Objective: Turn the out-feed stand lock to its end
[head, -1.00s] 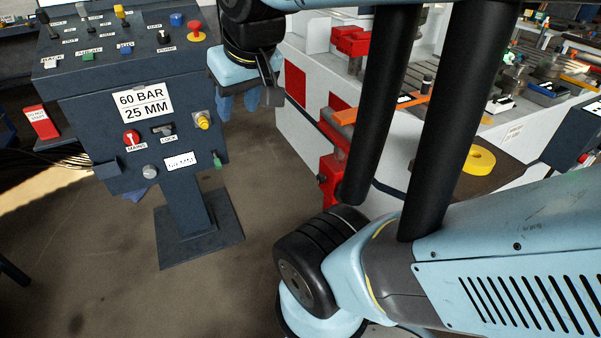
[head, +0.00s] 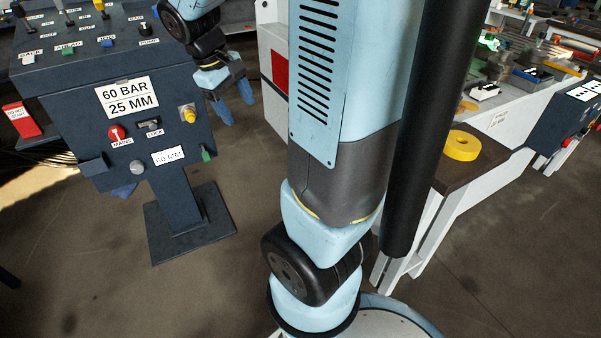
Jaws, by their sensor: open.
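My gripper (head: 234,101) hangs just right of the dark control console, with its two blue fingers apart and nothing between them. I cannot pick out the out-feed stand lock for certain in the head view. A small dark switch (head: 148,123) labelled LOCK sits on the console's front face, but nothing shows that it belongs to the out-feed stand. My arm covers much of the white machine to the right, including the place where red parts and an orange bar showed before.
The control console (head: 178,85) stands at left on a pedestal, with a red MAINS knob (head: 115,132) and a yellow knob (head: 188,113). A yellow ring (head: 462,145) lies on a brown-topped bench at right. Bare floor lies between console and arm.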

